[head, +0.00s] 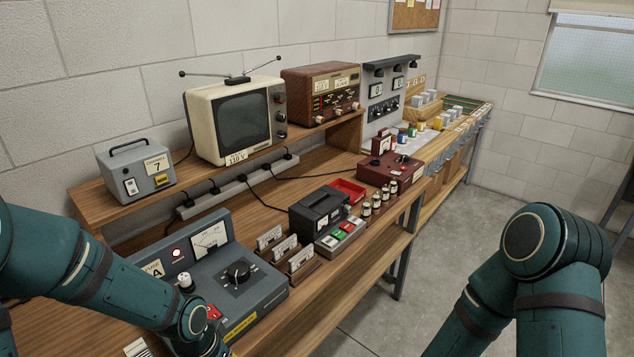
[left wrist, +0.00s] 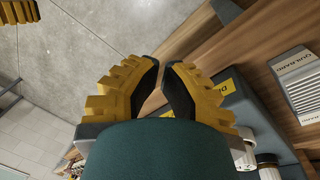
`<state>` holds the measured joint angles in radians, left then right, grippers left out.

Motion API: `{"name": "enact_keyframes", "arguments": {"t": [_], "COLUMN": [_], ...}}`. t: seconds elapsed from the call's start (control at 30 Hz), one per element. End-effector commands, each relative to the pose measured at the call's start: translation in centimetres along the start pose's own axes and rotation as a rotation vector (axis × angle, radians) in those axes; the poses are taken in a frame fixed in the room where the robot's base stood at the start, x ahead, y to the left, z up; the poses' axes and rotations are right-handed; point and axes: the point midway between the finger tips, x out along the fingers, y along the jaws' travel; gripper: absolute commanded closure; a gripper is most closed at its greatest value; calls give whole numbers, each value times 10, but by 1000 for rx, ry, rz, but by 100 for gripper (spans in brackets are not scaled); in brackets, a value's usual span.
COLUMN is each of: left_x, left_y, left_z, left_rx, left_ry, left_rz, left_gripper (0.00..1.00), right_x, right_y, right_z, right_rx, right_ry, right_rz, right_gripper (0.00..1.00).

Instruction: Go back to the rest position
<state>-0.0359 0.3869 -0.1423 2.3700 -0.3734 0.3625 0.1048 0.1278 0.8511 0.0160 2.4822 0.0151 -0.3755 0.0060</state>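My left gripper (left wrist: 161,65) shows in the left wrist view as two yellow ridged fingers with black pads. Their tips lean close together and I see nothing held between them. In the head view my left arm comes in over the grey tester with the dial (head: 240,285); the gripper itself is not visible there. My right arm shows bent at the lower right, over the floor, clear of the bench. Its gripper is out of the head view. A cut-off yellow ridged piece (left wrist: 18,11) at the upper left of the left wrist view looks like part of it.
The wooden bench (head: 362,262) carries cassettes (head: 285,248), a black unit (head: 318,212), small bottles (head: 378,201) and a maroon box (head: 389,168). A television (head: 235,120), radio (head: 322,92) and grey meter (head: 136,172) stand on the raised shelf. The floor (head: 480,190) right of the bench is open.

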Motion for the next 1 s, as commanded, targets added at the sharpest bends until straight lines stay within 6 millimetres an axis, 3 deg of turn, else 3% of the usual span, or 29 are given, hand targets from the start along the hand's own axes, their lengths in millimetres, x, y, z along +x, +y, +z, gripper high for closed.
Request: {"name": "enact_keyframes", "arguments": {"t": [0.03,0.2,0.4,0.6,1.0], "left_x": [20,83,139,158,158], "left_y": [8,38,60,65,65], "left_z": [4,11,27,34,34], "left_rx": [-16,-109,-239,-296,-299], "left_ry": [-1,48,107,136,140], "left_rz": [30,127,175,175,174], "left_gripper": [100,100,100,100,100], "right_x": [2,8,13,14,14], "right_y": [1,3,5,5,5], "right_z": [1,4,6,8,7], "right_rx": [0,-2,-3,-4,-4], "right_ry": [-2,-8,-12,-15,-14], "right_rz": [0,-1,-1,-1,-1], "right_gripper": [53,53,53,53,53]}}
